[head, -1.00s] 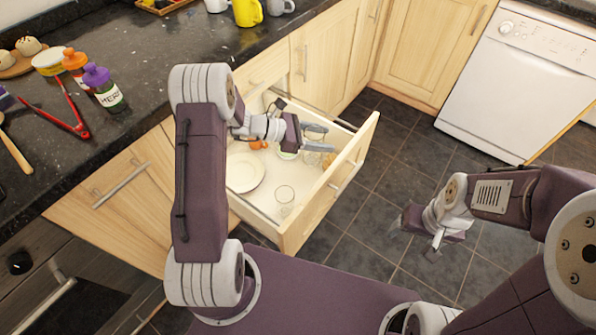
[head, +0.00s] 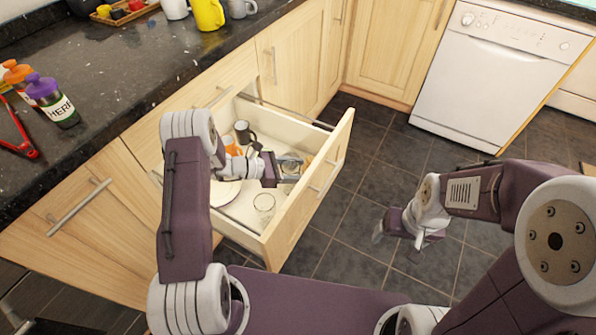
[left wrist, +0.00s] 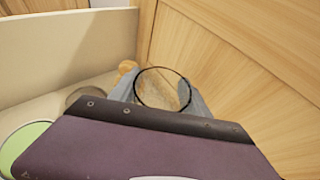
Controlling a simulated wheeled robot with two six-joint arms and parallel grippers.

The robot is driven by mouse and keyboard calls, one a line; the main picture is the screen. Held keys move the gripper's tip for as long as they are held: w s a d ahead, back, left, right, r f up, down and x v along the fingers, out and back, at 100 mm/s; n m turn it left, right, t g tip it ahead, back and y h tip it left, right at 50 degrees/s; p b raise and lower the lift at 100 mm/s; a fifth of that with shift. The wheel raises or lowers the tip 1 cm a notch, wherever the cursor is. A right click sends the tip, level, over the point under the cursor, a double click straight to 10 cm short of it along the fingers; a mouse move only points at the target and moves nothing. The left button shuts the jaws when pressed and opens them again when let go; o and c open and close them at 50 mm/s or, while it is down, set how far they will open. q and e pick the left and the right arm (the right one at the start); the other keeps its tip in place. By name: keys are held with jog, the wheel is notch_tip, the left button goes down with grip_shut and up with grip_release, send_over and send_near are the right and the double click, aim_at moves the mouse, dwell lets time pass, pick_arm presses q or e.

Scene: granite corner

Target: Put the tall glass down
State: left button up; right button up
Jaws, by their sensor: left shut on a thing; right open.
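The tall glass (left wrist: 162,90) is clear, and its round rim shows between my left gripper's fingers in the left wrist view. My left gripper (head: 292,168) is shut on it, inside the open drawer (head: 290,215) near the front panel. In the head view the fingers and arm largely hide the glass; I cannot tell whether its base touches the drawer floor. Another clear glass (head: 263,206) stands in the drawer, nearer to me. My right gripper (head: 398,236) is open and empty, over the floor tiles to the right.
The drawer also holds a white plate (head: 226,192), an orange mug (head: 232,147) and a dark mug (head: 245,132). A green-centred dish (left wrist: 25,142) shows in the left wrist view. Bottles (head: 52,100) and mugs (head: 207,13) stand on the dark counter.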

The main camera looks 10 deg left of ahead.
pick_arm(q)
jog(key=o, duration=1.6)
jog(key=shift+f, duration=0.1)
jog(key=shift+a+r, duration=0.1)
jog(key=shift+r, duration=0.2)
jog(key=p+v, duration=0.2)
jog(key=v, duration=0.5)
jog(key=shift+s+a, duration=0.1)
